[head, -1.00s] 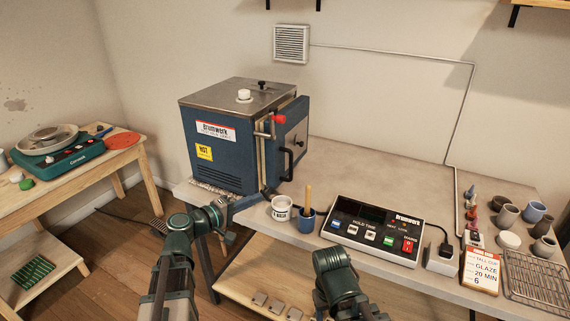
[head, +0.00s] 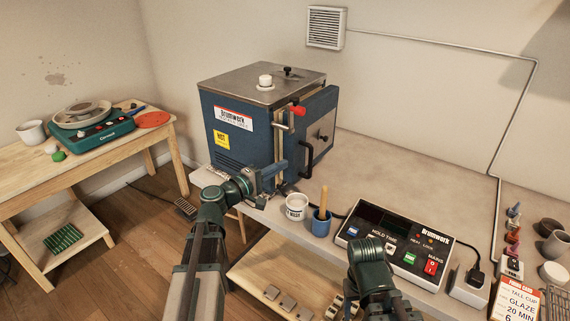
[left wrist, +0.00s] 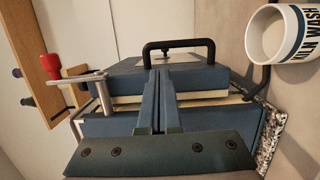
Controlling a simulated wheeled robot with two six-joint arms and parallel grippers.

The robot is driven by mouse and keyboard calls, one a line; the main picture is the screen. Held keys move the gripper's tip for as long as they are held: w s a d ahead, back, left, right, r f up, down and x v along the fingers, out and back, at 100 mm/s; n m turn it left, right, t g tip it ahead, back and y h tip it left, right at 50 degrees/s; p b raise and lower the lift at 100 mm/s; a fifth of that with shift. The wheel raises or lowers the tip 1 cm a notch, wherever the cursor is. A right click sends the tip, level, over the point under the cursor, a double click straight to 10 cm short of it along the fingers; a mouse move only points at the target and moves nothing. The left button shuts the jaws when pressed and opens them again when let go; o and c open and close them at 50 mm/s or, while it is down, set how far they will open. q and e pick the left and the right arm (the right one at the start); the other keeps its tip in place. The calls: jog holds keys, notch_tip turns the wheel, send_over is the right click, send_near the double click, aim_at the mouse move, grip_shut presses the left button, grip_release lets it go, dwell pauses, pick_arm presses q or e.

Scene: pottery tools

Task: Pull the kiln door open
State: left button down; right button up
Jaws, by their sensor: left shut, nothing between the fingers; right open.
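The blue kiln (head: 244,155) stands on the grey table, with its door (head: 322,125) on the right side. A pale strip shows between door and body; I cannot tell whether the door is ajar. The black door handle (head: 307,160) is also plain in the left wrist view (left wrist: 180,43). A red-knobbed latch (head: 298,110) sits near the door's top edge. My left gripper (head: 280,169) is shut and empty, just left of the handle. In the left wrist view its fingers (left wrist: 157,92) point at the door's edge, short of the handle. My right arm shows, its gripper does not.
A white mug (head: 296,208) and a blue cup (head: 321,226) with a wooden stick stand in front of the door, by the controller (head: 395,238). Cups stand at the far right. The tabletop (head: 375,170) right of the kiln is clear.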

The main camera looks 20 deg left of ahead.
aim_at(299, 156)
pick_arm(q)
jog(key=x, duration=0.8)
jog(key=w+d, duration=0.1)
jog(key=d, duration=1.1)
jog(key=shift+d, duration=0.25)
jog(key=v, duration=1.3)
jog(key=shift+s+a, duration=0.2)
jog(key=shift+s, duration=0.1)
